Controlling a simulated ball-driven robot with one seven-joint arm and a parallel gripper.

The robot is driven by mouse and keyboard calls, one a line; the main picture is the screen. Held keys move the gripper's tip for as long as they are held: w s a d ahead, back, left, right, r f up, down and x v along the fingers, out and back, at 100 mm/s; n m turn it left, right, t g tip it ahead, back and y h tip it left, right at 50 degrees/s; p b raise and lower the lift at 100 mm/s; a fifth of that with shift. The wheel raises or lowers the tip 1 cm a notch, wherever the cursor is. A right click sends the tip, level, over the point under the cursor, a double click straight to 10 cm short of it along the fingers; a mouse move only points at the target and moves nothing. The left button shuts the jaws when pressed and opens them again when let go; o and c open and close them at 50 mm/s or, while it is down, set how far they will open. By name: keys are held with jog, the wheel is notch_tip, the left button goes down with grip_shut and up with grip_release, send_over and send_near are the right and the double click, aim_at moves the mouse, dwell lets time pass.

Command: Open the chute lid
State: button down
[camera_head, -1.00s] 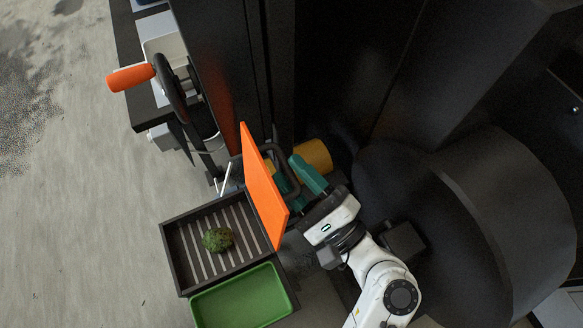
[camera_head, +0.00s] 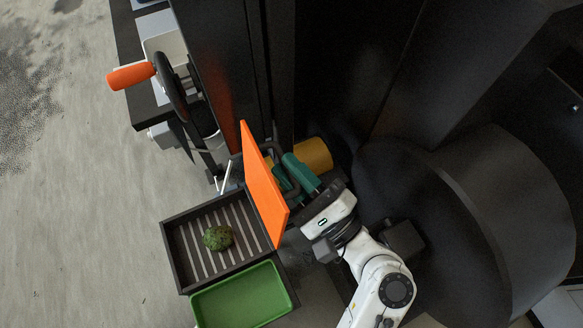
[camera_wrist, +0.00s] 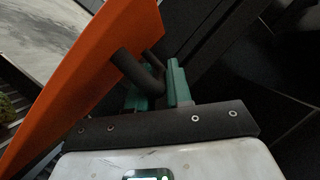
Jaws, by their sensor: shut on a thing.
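The chute lid is an orange panel (camera_head: 262,185) standing steeply raised along the right edge of the dark slatted tray (camera_head: 175,250). In the wrist view the orange lid (camera_wrist: 95,65) fills the left side. Its dark bar handle (camera_wrist: 135,72) sticks out on the side toward me. My gripper (camera_head: 295,178) is right of the lid, and its green fingers are shut on the handle. In the wrist view the fingers (camera_wrist: 160,88) sit on both sides of the handle bar, their tips partly hidden by it.
A rough green lump (camera_head: 217,238) lies on the tray's slats. A green bin (camera_head: 240,297) sits in front of the tray. A yellow cylinder (camera_head: 313,155) is just behind my gripper. A wheel with an orange grip (camera_head: 131,77) is at upper left. Large dark machinery stands to the right.

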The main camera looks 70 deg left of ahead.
jog(key=shift+w+f+m+y, duration=0.15)
jog(key=shift+w+f+m, duration=0.05)
jog(key=shift+w+m, duration=0.2)
jog(key=shift+w+f+m+y, duration=0.15)
jog(key=shift+w+m, duration=0.15)
jog(key=shift+w, duration=0.15)
jog(key=c, duration=1.1)
grip_release()
jog(key=b+v, duration=0.1)
jog(key=v, duration=0.9)
jog(key=shift+d, duration=0.35)
